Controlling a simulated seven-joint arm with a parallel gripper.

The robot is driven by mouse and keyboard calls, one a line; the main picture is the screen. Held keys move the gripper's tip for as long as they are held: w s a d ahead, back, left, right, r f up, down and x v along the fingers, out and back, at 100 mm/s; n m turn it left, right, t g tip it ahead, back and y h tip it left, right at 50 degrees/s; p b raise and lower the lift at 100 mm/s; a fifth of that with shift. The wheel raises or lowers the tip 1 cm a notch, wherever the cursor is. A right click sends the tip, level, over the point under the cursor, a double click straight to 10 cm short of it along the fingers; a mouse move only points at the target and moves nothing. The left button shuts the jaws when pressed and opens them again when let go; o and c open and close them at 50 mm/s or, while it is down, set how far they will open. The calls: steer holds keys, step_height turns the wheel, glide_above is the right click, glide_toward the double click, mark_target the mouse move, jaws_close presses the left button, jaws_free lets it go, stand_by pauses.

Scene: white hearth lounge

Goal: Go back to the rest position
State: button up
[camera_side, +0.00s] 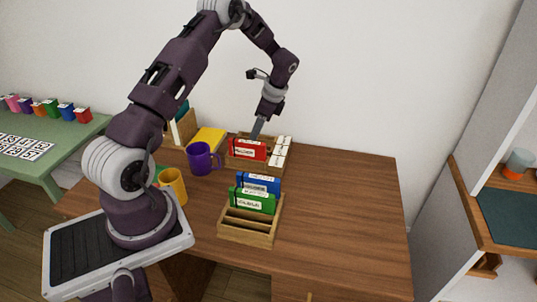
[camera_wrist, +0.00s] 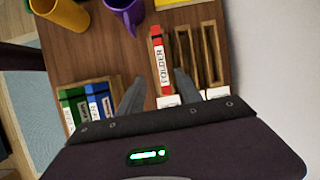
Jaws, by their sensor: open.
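My gripper (camera_side: 257,130) points down over the back rack on the wooden desk. In the wrist view its two fingers (camera_wrist: 158,92) are spread apart, with nothing clamped between them. A red folder (camera_side: 247,149) stands in a slot of the back wooden rack (camera_side: 232,164), close to the fingertips. The red folder (camera_wrist: 161,60) also shows in the wrist view, running up from between the fingers. Whether a finger touches it I cannot tell. Empty slots of that rack (camera_wrist: 196,52) show beside the folder.
A front rack (camera_side: 247,239) holds blue (camera_side: 258,184) and green (camera_side: 253,200) folders. A purple mug (camera_side: 200,159) and a yellow mug (camera_side: 174,185) stand to the left. White-labelled items (camera_side: 281,152) stand right of the red folder. The desk's right side (camera_side: 350,210) is clear.

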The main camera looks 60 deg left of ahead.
steer(key=s+d+r+n+t, duration=0.2)
steer(key=s+d+r, duration=0.1)
steer(key=d+r, duration=0.7)
steer(key=s+d+r+n+t, duration=0.2)
steer(key=s+d+r+t, duration=0.15)
steer(key=d+r, duration=0.65)
steer(key=s+d+r+n+t+h, duration=0.1)
steer(key=s+d+r+n, duration=0.1)
steer(key=s+d, duration=0.3)
steer(key=s+d+r+n+t+h, duration=0.2)
steer(key=s+d, duration=0.2)
steer(key=s, duration=0.8)
steer(key=shift+d+n, duration=0.3)
steer(key=shift+d, duration=0.05)
